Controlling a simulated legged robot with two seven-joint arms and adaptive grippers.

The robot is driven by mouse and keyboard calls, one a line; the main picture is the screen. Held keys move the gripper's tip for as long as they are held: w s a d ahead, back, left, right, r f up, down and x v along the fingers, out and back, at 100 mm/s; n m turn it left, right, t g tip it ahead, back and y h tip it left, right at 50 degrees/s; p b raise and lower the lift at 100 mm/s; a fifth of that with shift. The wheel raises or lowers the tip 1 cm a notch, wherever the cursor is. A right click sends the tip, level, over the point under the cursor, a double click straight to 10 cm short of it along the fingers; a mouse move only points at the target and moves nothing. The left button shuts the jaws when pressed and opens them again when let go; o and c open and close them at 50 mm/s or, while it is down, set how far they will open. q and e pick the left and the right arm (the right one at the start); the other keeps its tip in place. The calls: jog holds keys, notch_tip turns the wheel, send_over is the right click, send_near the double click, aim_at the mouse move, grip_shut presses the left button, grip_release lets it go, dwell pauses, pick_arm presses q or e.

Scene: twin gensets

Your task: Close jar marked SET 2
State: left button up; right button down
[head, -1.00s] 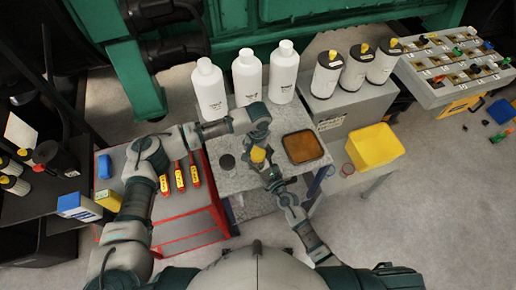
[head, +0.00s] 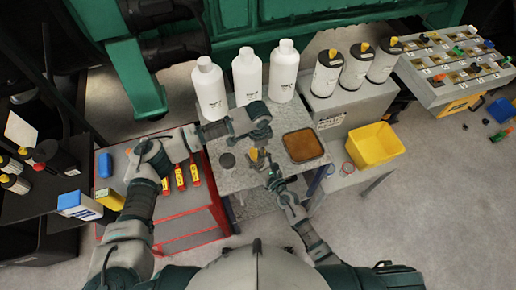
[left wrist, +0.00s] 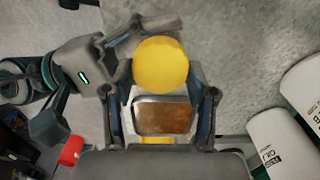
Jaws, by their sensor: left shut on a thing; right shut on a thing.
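A yellow round cap (left wrist: 160,64) shows between the fingers of my left gripper (left wrist: 160,92) in the left wrist view. In the head view the cap (head: 254,154) is a small yellow patch over the grey table, partly covered by fingers. My left gripper (head: 257,138) is shut on it from the far side. My right gripper (head: 266,168) comes from the near side, close against the cap, and is shut on what seems to be the jar; it also shows in the left wrist view (left wrist: 125,40). The jar body is mostly hidden, and no SET 2 marking is legible.
The grey table (head: 232,184) holds an amber tray (head: 303,146), a dark disc (head: 227,161) and white bottles (head: 246,78). A yellow bin (head: 374,145) stands to the right. Red cabinet (head: 190,215) at left carries several yellow-and-red items.

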pick_arm(q)
jog(key=m, duration=0.5)
jog(key=shift+m, duration=0.3)
jog(key=o, duration=1.4)
notch_tip(320, 180, up, 12)
jog(key=shift+f, duration=0.1)
pick_arm(e)
jog(key=shift+c, duration=1.3)
grip_release()
